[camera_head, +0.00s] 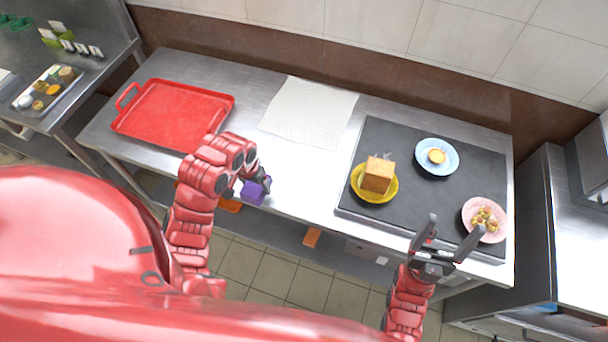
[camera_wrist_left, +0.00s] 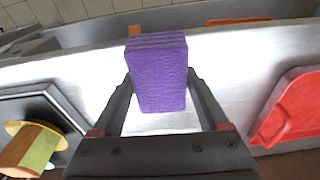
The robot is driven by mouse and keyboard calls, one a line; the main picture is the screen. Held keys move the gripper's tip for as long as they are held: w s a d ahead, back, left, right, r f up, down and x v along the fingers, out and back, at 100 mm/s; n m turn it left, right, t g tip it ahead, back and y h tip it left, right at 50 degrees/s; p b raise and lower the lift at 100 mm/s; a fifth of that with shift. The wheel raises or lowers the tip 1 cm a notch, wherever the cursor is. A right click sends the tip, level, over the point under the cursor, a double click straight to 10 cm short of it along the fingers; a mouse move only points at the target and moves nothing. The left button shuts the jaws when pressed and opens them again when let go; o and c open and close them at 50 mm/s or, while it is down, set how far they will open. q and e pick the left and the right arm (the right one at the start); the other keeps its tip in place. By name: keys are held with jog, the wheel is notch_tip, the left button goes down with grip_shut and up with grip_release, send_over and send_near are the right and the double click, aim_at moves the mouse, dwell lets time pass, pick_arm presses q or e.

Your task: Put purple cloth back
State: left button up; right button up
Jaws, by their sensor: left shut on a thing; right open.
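The purple cloth (camera_head: 253,192) is a small folded block near the front edge of the steel table. My left gripper (camera_head: 258,178) is shut on it. In the left wrist view the purple cloth (camera_wrist_left: 158,75) sits between the two fingers of my left gripper (camera_wrist_left: 160,90). Whether the cloth touches the table cannot be told. My right gripper (camera_head: 446,238) is open and empty, by the front edge of the dark mat, left of the pink plate.
A red tray (camera_head: 222,101) stands at left and a white cloth (camera_head: 310,112) lies at back centre. The dark mat (camera_head: 400,140) holds a yellow plate (camera_head: 374,198) with a bread block, a blue plate (camera_head: 453,160) and a pink plate (camera_head: 497,208). The table's centre is clear.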

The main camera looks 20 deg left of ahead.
pick_arm(q)
jog(key=shift+s+a+r, duration=0.15)
jog(key=shift+s, duration=0.3)
jog(key=w+d, duration=0.2)
jog(key=w+d+f, duration=0.1)
jog(key=w+d, duration=0.1)
jog(key=d, duration=0.1)
jog(key=w+d+b, duration=0.1)
jog(key=w+d, duration=0.1)
jog(key=w, duration=0.1)
jog(key=shift+d+f, duration=0.2)
jog(key=shift+f, duration=0.1)
jog(key=w+d+p, duration=0.2)
jog(key=w+d, duration=0.1)
jog(key=shift+w+d+r, duration=0.1)
jog(key=shift+d, duration=0.2)
jog(key=shift+w+d, duration=0.15)
jog(key=shift+d, duration=0.05)
jog(key=shift+f+p, duration=0.3)
jog(key=shift+p, duration=0.1)
notch_tip(320, 180, down, 2)
jog(key=shift+f+p, duration=0.25)
jog(key=shift+p, duration=0.7)
jog(key=shift+f, duration=0.4)
